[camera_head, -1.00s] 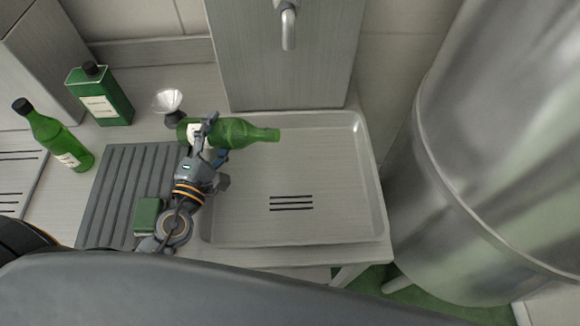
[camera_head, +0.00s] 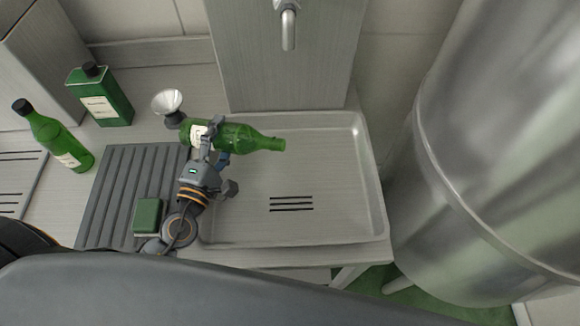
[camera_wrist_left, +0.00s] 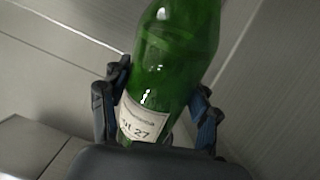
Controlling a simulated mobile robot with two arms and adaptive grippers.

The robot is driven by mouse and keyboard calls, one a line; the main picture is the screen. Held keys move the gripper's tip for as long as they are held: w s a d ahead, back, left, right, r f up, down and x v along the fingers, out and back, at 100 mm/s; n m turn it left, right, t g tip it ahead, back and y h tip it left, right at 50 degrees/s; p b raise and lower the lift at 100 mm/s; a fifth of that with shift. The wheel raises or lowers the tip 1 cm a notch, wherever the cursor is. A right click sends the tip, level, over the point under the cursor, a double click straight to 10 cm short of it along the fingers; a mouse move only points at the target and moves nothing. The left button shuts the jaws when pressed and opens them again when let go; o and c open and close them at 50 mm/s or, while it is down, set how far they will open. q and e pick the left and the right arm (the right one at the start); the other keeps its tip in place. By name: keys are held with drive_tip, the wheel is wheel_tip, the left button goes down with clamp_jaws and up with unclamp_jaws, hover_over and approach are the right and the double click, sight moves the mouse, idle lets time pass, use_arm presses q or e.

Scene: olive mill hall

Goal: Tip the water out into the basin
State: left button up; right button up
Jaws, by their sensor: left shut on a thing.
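A green glass bottle (camera_head: 240,138) with a white label lies tipped in my left gripper (camera_head: 212,145), its open neck pointing right and slightly downward over the basin (camera_head: 330,170). The gripper is shut around the bottle's body near the label. In the left wrist view the bottle (camera_wrist_left: 178,50) stands between both fingers (camera_wrist_left: 155,108), and part of its label shows. The basin is a shallow grey metal tray with slots in its floor. I cannot make out any water in the bottle or flowing from it. My right gripper is not in view.
A tap (camera_head: 288,28) hangs above the back of the basin. A funnel (camera_head: 167,103), a green canister (camera_head: 100,96) and a capped green bottle (camera_head: 55,138) stand at left. A green block (camera_head: 147,216) lies on the ribbed mat (camera_head: 118,190). A large metal tank (camera_head: 490,150) stands right.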

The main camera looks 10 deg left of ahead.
use_arm(q)
drive_tip(key=shift+r+m+p, duration=0.45)
drive_tip(key=shift+m+p, duration=0.3)
drive_tip(key=shift+m, duration=0.25)
drive_tip(key=shift+d+f+m, duration=0.15)
drive_tip(key=shift+f+m, duration=0.35)
drive_tip(key=shift+m, duration=0.3)
idle(1.4)
drive_tip(key=shift+d+r+m+p, duration=0.3)
drive_tip(key=shift+r+m+p, duration=0.6)
drive_tip(key=shift+p, duration=0.45)
